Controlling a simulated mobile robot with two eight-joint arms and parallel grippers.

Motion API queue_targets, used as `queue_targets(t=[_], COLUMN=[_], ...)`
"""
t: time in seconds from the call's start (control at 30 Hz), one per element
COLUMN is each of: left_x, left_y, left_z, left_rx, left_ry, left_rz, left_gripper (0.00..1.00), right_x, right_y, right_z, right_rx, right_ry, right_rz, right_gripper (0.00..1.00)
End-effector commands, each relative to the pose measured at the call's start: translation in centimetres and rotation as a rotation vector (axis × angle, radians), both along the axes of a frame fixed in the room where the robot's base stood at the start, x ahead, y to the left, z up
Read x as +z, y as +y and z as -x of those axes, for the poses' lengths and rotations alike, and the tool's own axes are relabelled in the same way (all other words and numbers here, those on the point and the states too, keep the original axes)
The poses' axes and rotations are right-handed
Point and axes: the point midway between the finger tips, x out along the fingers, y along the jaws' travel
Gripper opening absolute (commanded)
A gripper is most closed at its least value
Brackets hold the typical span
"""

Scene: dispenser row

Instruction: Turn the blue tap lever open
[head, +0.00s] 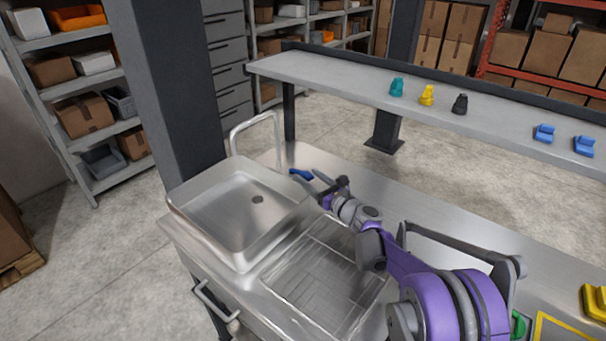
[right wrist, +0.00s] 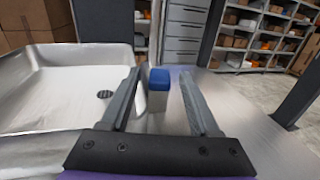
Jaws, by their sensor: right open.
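The blue tap lever (head: 301,173) lies by the back right corner of the steel sink (head: 240,259), near the base of the curved metal tap (head: 233,140). In the right wrist view the blue lever (right wrist: 159,76) shows between my two open fingers, near their tips. My right gripper (head: 318,180) reaches in beside the lever and is open and empty; the right wrist view shows its fingers (right wrist: 160,80) one on each side. I cannot tell whether a finger touches the lever. My left gripper is not in view.
A raised shelf (head: 330,80) runs behind the counter, with teal (head: 396,87), yellow (head: 427,95), black and blue items on it. A ribbed drainboard (head: 320,285) lies under my right arm. A dark post (head: 178,90) stands behind the sink at left.

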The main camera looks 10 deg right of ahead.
Motion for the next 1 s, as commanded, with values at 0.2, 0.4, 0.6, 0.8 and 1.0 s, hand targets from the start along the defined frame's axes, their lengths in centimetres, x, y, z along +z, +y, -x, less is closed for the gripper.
queue_targets(t=[0.2, 0.4, 0.6, 0.8, 1.0], left_x=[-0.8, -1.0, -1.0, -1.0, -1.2], left_y=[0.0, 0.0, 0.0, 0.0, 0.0], left_z=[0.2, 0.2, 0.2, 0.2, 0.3], left_rx=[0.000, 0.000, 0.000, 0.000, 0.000], left_ry=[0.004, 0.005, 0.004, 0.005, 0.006], left_rz=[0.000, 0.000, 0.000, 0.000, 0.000], left_gripper=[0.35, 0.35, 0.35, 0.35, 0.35], right_x=[-0.1, 0.0, 0.0, 0.0, 0.0], right_y=[-1.7, -2.4, -2.4, -2.6, -4.4], right_z=[3.9, 5.6, 5.7, 5.7, 5.3], right_rx=[-0.002, 0.000, 0.000, 0.003, 0.050], right_ry=[0.000, 0.000, 0.000, -0.010, -0.155], right_rz=[0.000, -0.001, -0.001, 0.021, 0.324], right_gripper=[0.62, 0.62, 0.62, 0.43, 0.07])
